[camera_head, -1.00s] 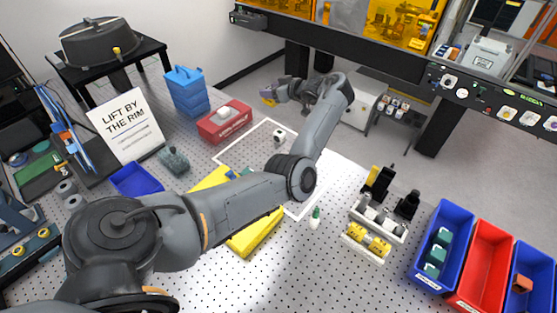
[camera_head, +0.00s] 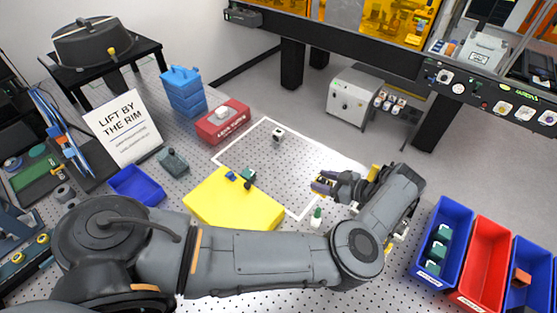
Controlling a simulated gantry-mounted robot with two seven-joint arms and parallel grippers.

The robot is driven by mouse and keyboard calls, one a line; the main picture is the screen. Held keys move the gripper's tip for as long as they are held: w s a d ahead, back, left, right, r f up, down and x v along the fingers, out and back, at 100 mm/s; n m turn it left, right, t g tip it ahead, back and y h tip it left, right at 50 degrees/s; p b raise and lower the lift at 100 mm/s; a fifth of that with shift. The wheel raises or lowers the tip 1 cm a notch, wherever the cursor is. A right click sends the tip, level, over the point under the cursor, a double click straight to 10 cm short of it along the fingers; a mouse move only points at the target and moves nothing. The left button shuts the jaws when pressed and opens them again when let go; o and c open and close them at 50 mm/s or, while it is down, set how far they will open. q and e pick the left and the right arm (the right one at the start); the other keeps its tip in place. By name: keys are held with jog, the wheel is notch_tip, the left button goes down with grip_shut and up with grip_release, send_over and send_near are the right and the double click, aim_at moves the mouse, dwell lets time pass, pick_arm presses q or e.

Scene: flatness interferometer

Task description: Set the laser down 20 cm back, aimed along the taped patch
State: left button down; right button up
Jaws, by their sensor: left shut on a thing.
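White tape marks out a patch (camera_head: 238,138) on the perforated table top. My left gripper (camera_head: 322,183) is over the right part of this patch, shut on a small purple and yellow thing that I take to be the laser; the fingers hide much of it. I cannot tell its exact aim or its height above the table. A small white and dark block (camera_head: 278,134) stands inside the patch near its far edge. My right gripper is not in view.
A yellow pad (camera_head: 225,205) with small blue and green things lies at the patch's near left. A green-capped bottle (camera_head: 316,217) stands close to my left forearm. A red box (camera_head: 222,122) is beyond the patch's left corner. Blue and red bins (camera_head: 482,262) are at right.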

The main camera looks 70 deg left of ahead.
pick_arm(q)
jog(key=shift+w+d+r, duration=0.1)
jog(key=shift+d, duration=0.35)
pick_arm(e)
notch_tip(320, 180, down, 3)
jog(key=b, duration=0.3)
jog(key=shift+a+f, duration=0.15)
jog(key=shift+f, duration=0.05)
pick_arm(q)
jog(key=x, duration=0.4)
jog(key=w+f+x, duration=0.1)
jog(key=x, duration=0.7)
jog(key=shift+w+a+f, duration=0.15)
jog(key=shift+a+f, duration=0.1)
jog(key=shift+f, duration=2.3)
jog(key=shift+f+b, duration=0.1)
jog(key=shift+b, duration=0.25)
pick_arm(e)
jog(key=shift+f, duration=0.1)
